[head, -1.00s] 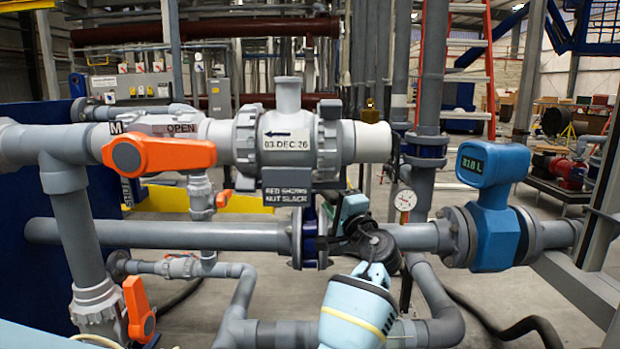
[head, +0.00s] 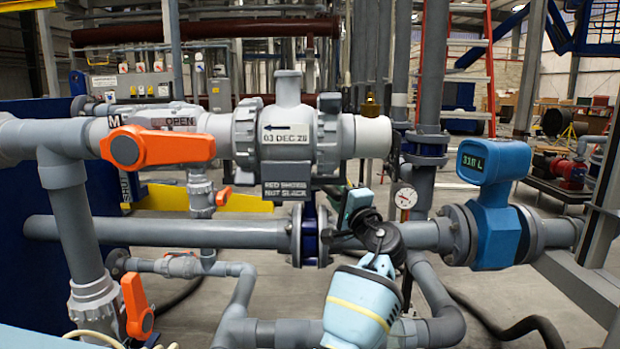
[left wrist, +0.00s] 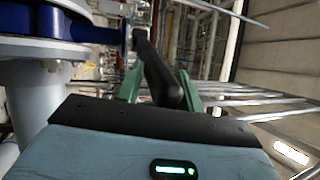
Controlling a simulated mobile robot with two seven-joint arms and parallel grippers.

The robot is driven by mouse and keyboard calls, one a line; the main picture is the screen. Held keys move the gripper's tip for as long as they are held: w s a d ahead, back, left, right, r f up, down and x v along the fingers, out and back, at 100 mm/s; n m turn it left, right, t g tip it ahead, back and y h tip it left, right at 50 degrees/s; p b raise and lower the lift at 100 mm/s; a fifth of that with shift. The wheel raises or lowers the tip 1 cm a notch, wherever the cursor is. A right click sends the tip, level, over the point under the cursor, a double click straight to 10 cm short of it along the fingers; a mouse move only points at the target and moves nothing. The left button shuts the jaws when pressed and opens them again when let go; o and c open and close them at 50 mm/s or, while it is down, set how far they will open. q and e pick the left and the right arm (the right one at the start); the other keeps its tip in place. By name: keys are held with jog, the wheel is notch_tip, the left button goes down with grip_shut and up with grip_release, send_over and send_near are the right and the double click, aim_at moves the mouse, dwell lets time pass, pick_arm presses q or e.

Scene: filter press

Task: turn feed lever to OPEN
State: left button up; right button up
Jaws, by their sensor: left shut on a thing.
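The feed lever is a dark handle (left wrist: 158,70) that shows in the left wrist view, running from beside a blue valve body (left wrist: 80,28) down between my green fingers. My left gripper (left wrist: 160,88) is shut on this handle. In the head view my left gripper (head: 346,210) is beside the blue valve body (head: 310,235) in the lower grey pipe. My wrist hides much of the lever there, so its exact angle is hard to read. My right gripper is not in view.
An orange lever (head: 160,147) lies along the upper pipe, below an OPEN label (head: 181,122). Another orange lever (head: 137,308) is at lower left. A pressure gauge (head: 405,198) and a blue flow meter (head: 495,215) stand close on the right. Pipes crowd my arm.

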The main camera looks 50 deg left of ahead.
pick_arm(q)
jog(key=shift+w+d+r+b, duration=0.1)
jog(key=shift+w+d+b, duration=0.2)
jog(key=shift+w, duration=0.55)
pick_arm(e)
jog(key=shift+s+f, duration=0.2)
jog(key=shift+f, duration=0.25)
pick_arm(q)
jog(key=shift+w, duration=0.15)
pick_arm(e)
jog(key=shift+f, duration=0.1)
pick_arm(q)
jog(key=w+b, duration=0.2)
jog(key=w, duration=0.1)
jog(key=shift+d, duration=0.15)
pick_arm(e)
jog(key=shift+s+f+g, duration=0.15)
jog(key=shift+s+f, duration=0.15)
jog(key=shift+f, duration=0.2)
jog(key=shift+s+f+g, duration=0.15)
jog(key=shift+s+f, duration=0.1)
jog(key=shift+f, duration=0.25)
